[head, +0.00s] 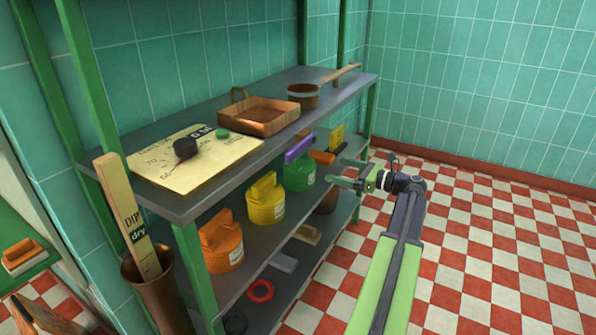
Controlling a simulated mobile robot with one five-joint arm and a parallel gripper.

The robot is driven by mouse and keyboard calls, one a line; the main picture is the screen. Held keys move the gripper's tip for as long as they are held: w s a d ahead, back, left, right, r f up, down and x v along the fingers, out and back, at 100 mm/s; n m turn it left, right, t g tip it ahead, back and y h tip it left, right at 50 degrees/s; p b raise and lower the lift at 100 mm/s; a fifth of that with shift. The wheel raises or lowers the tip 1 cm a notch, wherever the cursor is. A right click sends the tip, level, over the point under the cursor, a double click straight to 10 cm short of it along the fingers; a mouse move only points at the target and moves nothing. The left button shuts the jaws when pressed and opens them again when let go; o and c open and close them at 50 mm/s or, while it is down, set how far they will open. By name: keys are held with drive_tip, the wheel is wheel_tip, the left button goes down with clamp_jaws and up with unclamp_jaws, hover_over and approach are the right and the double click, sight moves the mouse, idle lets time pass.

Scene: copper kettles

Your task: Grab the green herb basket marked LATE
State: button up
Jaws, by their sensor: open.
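A green basket (297,176) stands on the middle shelf, with a purple piece (299,147) at its top. A pale tag shows on its front, but its lettering is too small to read. A yellow basket (265,204) and an orange basket (221,246) stand nearer on the same shelf. My gripper (336,172) is open and empty, just right of the green basket in the picture. Its fingers point left toward the shelf, and a gap shows between them and the basket.
The grey top shelf (190,205) holds a paper sheet, a dark round object, a wooden tray (262,116) and a copper pan (304,95). A green post (196,272) stands at the near corner. Checkered floor (480,240) is clear at right.

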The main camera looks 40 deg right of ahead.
sight(299, 163)
drive_tip(key=x, duration=1.6)
drive_tip(key=shift+w+d+b, duration=0.25)
drive_tip(key=shift+w+b, duration=0.05)
drive_tip(key=shift+r, duration=0.1)
drive_tip(key=c, duration=1.8)
